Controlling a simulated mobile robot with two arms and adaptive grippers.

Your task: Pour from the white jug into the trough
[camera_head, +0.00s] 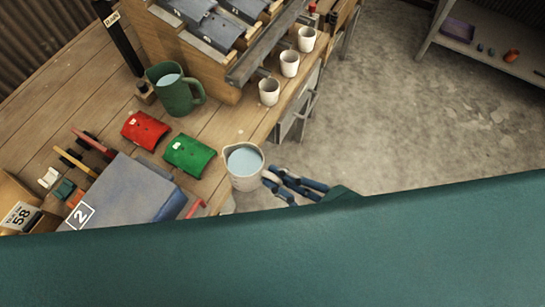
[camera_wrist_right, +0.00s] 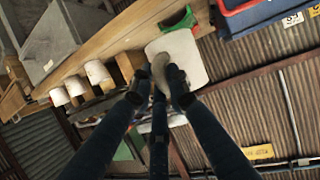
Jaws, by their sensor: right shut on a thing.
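The white jug (camera_head: 245,181) holds pale blue liquid and looks upright at the table's front edge. I cannot tell whether its base touches the table. My right gripper (camera_head: 270,178) is at its right side. In the right wrist view the gripper (camera_wrist_right: 159,85) is shut around the handle of the white jug (camera_wrist_right: 185,50). The trough, seemingly the long grey metal channel (camera_head: 262,57), slopes along the front of the wooden rack, up and right of the jug, apart from it. My left gripper is not in view.
Three white cups (camera_head: 269,92) stand in a row below the channel. A green jug (camera_head: 176,97) with liquid, a red piece (camera_head: 145,130) and a green piece (camera_head: 188,155) are on the table. A blue-grey box (camera_head: 125,190) is left. Open floor lies right.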

